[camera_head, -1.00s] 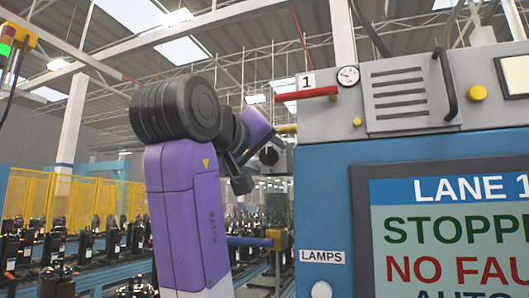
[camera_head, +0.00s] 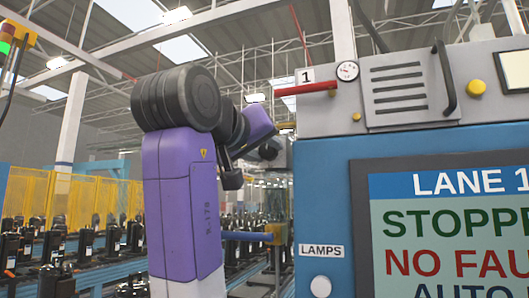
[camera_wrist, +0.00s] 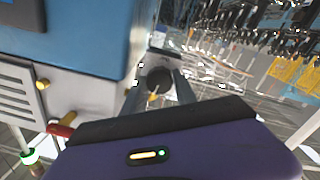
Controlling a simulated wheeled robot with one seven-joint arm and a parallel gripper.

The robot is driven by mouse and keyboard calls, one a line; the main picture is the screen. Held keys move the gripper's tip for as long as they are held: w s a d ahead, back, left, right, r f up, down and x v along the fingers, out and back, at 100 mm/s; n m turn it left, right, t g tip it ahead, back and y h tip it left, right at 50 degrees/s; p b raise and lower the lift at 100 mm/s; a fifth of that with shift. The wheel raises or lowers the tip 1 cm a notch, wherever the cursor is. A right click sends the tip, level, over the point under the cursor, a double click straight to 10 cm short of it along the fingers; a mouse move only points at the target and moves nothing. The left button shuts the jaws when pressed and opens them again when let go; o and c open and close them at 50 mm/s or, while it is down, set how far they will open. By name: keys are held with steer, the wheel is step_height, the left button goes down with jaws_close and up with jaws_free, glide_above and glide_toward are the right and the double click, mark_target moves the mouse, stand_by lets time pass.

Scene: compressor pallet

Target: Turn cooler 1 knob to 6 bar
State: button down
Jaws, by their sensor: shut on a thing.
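In the wrist view a round black knob (camera_wrist: 160,80) sits between the two grey fingers of my gripper (camera_wrist: 160,88). The gripper is shut on it, one finger on each side. A small yellow mark shows just below the knob. In the head view a dark round part (camera_head: 268,152) shows beyond my purple arm, left of the blue cabinet; the fingers cannot be made out there. A dial gauge (camera_head: 348,71) stands on the cabinet top beside a plate (camera_head: 305,76) marked 1. Its needle is too small to read.
A red pipe (camera_head: 305,89) runs left from near the gauge. The blue cabinet (camera_head: 320,195) with its grey top and a screen reading LANE 1 fills the right. A yellow fence (camera_head: 70,203) and several black compressors stand at the left.

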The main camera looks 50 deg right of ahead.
steer(key=m+b, duration=0.1)
steer(key=m, duration=0.4)
steer(key=shift+s+r+m+t, duration=0.1)
steer(key=shift+m+t, duration=0.2)
steer(key=shift+m, duration=1.9)
steer(key=c, duration=1)
jaws_free()
steer(key=shift+o, duration=0.2)
steer(key=b+v, duration=0.2)
steer(key=v, duration=0.5)
steer(key=shift+a+b, duration=0.35)
steer(key=shift+a, duration=0.05)
steer(key=shift+s+r, duration=0.1)
steer(key=shift+r, duration=0.1)
